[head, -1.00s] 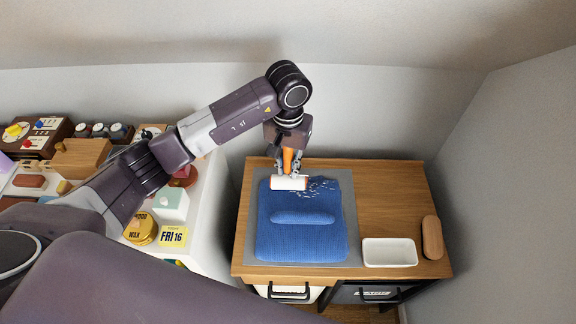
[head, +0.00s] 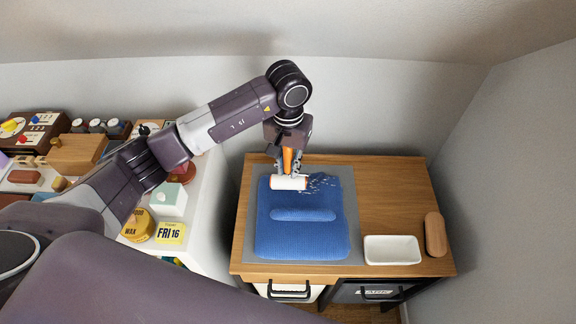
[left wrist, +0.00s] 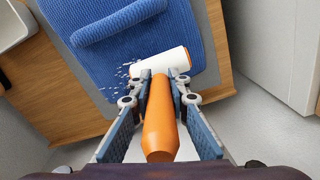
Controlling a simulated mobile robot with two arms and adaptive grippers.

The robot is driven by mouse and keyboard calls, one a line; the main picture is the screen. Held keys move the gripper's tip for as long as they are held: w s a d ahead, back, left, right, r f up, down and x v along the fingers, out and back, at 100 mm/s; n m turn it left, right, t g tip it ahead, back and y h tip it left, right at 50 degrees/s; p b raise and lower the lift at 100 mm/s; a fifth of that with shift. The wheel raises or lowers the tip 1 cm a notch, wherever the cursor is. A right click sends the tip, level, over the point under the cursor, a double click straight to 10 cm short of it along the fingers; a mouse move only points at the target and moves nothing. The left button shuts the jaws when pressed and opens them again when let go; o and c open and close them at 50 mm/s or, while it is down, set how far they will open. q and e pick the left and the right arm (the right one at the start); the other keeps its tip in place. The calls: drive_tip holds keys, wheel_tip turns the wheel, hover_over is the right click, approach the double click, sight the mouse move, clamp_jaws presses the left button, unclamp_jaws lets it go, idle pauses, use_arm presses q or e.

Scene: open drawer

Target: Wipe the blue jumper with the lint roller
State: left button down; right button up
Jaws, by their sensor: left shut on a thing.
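The blue jumper (head: 300,238) lies folded on a grey mat (head: 250,255) on the wooden desk. Pale lint specks show on its far edge, mostly right of the roller in the head view. My left gripper (head: 287,165) is shut on the orange handle of the lint roller (head: 288,183). Its white roller head is over the jumper's far edge. In the left wrist view, the roller (left wrist: 162,66) lies across the jumper (left wrist: 160,30), with specks to its left; I cannot tell whether it touches the cloth. My right gripper is not in view.
A white tray (head: 392,250) and a brown oblong block (head: 435,235) sit at the desk's right. A white unit at left holds a yellow tin (head: 138,225), a calendar block (head: 170,233) and toys.

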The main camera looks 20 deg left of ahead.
use_arm(q)
drive_tip(key=shift+f+b, duration=0.35)
drive_tip(key=shift+f, duration=0.05)
drive_tip(key=shift+r, duration=0.1)
